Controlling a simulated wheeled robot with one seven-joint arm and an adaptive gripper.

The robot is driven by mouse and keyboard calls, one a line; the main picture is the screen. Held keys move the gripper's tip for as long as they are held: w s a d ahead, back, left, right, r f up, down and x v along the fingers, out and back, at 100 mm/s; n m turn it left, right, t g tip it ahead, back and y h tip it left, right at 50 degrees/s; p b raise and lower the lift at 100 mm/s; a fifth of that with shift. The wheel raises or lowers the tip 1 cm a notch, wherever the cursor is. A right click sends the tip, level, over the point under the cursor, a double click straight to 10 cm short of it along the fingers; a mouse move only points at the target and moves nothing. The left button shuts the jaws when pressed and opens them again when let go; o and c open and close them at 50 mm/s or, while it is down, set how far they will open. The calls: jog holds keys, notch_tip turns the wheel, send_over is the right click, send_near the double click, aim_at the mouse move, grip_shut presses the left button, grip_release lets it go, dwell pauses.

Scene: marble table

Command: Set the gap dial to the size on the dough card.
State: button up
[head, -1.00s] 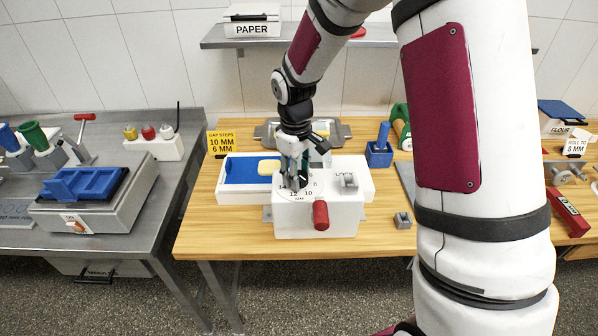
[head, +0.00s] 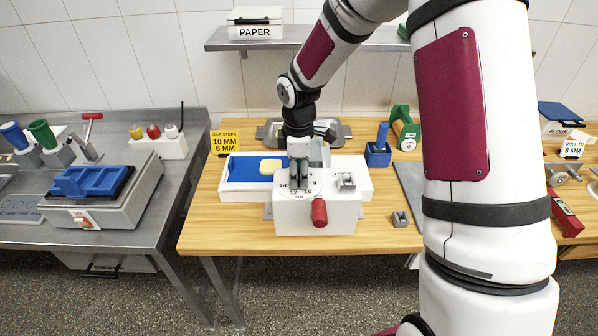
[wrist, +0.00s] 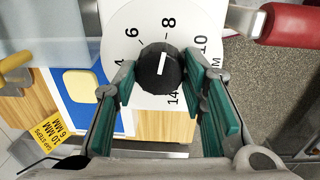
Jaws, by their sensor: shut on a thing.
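The white gap machine (head: 290,215) stands on the wooden table with a round number dial on top. In the wrist view the dial plate (wrist: 130,22) shows 4, 6, 8, 10 and 14. Its black knob (wrist: 153,66) has a white line that points roughly toward 8. My gripper (head: 298,178) is over the dial from above, its teal pads on either side of the knob, shut on it. The gripper hides the knob in the head view. A white card (head: 573,149) at the right reads ROLL TO 8 MM. A yellow card (head: 225,143) reads GAP STEPS 10 MM, 6 MM.
A red-handled crank (head: 319,212) sticks out at the machine's front and a grey lock part (head: 346,181) sits right of the dial. A blue holder (head: 379,152) stands right.

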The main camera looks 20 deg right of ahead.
aim_at(299, 177)
dwell(0.5)
jog(key=o, duration=1.2)
jog(key=r, duration=1.2)
jog(key=shift+s+a, duration=0.1)
jog(key=shift+s, duration=0.25)
